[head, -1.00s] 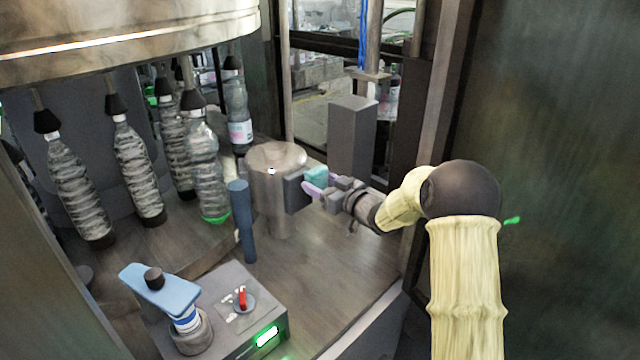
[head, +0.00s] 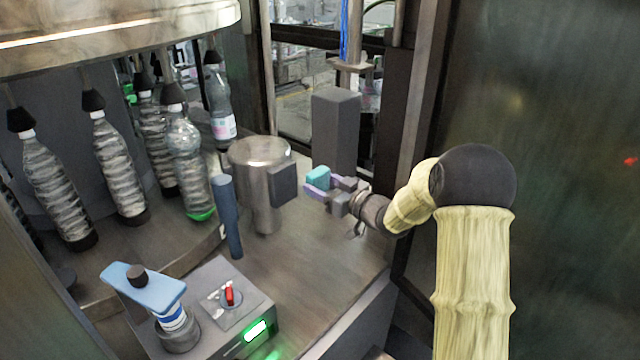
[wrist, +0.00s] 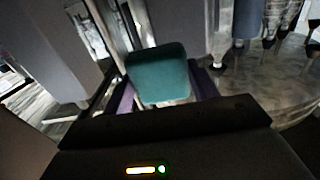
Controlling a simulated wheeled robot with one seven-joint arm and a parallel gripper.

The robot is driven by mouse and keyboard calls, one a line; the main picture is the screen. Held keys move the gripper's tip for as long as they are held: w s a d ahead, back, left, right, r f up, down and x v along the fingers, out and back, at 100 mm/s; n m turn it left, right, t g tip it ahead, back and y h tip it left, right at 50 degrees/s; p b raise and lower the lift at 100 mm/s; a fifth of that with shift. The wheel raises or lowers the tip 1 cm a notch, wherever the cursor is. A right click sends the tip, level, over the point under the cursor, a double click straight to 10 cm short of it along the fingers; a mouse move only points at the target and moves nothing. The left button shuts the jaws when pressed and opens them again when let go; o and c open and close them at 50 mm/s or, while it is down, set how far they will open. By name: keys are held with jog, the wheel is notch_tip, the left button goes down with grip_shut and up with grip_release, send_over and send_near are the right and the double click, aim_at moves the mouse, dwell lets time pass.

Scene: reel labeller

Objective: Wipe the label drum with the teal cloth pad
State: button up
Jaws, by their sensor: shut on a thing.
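The label drum (head: 254,193) is a grey metal cylinder standing on the machine deck in the head view, with a dark block (head: 284,184) on its right side. My gripper (head: 315,185) has purple fingers and is shut on the teal cloth pad (head: 318,176). The pad is to the right of the drum and its dark block, with a small gap between. In the wrist view the teal pad (wrist: 158,75) sits between the fingers, its broad face toward the camera.
A blue post (head: 228,217) stands just left of the drum. Several bottles (head: 186,155) hang further left. A grey box column (head: 335,130) stands behind my gripper. A control box (head: 240,300) with a red switch and blue lever is in front.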

jog(key=shift+v, duration=1.5)
